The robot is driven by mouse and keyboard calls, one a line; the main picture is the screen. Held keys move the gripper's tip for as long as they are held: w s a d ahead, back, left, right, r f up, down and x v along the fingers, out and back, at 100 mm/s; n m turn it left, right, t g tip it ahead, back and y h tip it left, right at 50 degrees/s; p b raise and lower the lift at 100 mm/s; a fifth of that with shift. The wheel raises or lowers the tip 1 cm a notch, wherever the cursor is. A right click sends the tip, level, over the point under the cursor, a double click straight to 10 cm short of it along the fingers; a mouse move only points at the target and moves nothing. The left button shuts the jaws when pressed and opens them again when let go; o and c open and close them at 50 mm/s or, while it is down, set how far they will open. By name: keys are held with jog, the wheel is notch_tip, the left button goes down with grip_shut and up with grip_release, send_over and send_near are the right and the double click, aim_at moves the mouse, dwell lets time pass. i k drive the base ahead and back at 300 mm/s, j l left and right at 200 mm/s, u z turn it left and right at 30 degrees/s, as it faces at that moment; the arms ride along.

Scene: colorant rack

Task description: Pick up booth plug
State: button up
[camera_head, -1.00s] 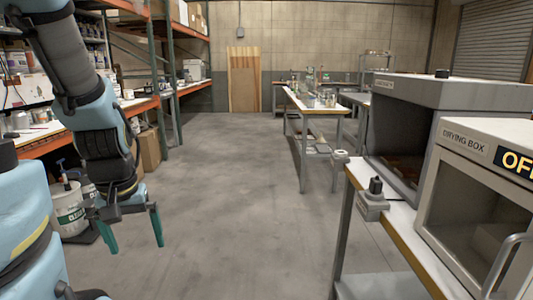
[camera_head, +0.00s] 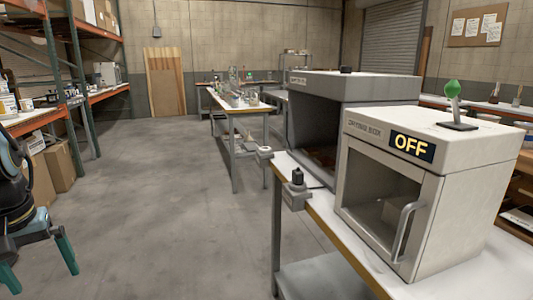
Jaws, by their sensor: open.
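A small black plug (camera_head: 297,176) stands upright in a grey outlet block (camera_head: 297,198) at the near left corner of the workbench; I take it to be the booth plug. The grey spray booth (camera_head: 370,88), an open-fronted box, stands on the same bench just behind the plug. A thin dark cord seems to run between plug and booth, too fine to trace fully. My gripper (camera_head: 38,266) hangs at the lower left, its two green fingers spread and empty. It is well left of the plug, with open floor between them.
A drying box (camera_head: 415,175) with an OFF sign and a green-knobbed lever (camera_head: 452,90) sits on the bench (camera_head: 345,235), right of the plug. A long worktable (camera_head: 237,145) stands further back. Cardboard boxes (camera_head: 58,167) and shelving line the left. The middle floor is clear.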

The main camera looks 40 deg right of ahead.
aim_at(298, 175)
jog(key=i+z, duration=0.15)
jog(key=z, duration=0.75)
jog(key=i+j+z, duration=0.35)
jog(key=i, duration=0.15)
jog(key=i+j+z, duration=0.25)
jog(key=i+z, duration=0.15)
jog(key=i+j, duration=0.55)
